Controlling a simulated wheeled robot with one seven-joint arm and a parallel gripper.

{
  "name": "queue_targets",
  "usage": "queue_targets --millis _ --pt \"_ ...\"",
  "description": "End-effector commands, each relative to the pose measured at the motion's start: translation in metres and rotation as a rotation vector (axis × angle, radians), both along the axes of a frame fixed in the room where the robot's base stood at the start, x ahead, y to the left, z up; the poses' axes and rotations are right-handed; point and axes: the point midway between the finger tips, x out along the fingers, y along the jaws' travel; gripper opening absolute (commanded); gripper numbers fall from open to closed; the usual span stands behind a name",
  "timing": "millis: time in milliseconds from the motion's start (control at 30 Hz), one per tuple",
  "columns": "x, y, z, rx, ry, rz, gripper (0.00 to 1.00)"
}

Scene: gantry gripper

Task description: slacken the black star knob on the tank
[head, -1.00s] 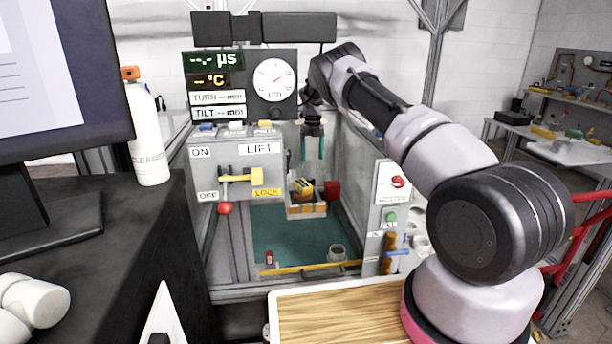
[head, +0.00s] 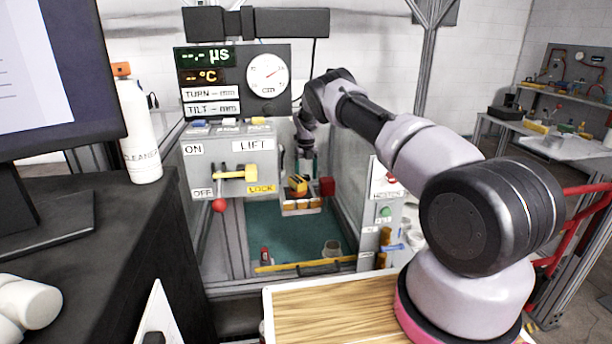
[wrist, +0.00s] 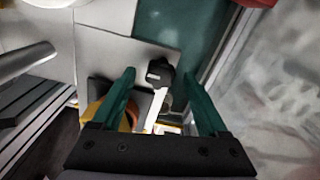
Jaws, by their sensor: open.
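The black star knob (wrist: 160,73) shows in the wrist view above a grey plate, with a pale bar running down from it. My gripper (wrist: 159,78) has two teal fingers, open, one on each side of the knob in the picture. I see gaps on both sides; I cannot tell how far the fingertips are above it. In the head view my gripper (head: 306,168) hangs inside the tank (head: 285,235), over a small fixture with a yellow and black part (head: 298,184). The knob is not clear in the head view.
A red block (head: 327,186) stands right of the fixture. The lift panel (head: 230,165) with yellow handle and red ball is at the tank's left, a switch post (head: 385,212) at its right. A yellow bar (head: 305,264) crosses the front; a grey cup (head: 332,248) stands behind it.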

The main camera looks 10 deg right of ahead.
Motion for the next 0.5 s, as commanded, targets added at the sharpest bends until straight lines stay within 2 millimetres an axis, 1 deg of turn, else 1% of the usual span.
queue_targets --millis 67,100,167,200,267,500 --pt "0.0 0.0 0.0002 0.0 0.0 0.0 0.77" --pt "0.0 0.0 0.0003 0.0 0.0 0.0 0.61" --pt "0.0 0.0 0.0003 0.0 0.0 0.0 0.38" --pt "0.0 0.0 0.0003 0.0 0.0 0.0 0.23" --pt "0.0 0.0 0.0004 0.0 0.0 0.0 0.0" --pt "0.0 -0.0001 0.0005 0.0 0.0 0.013 0.0"
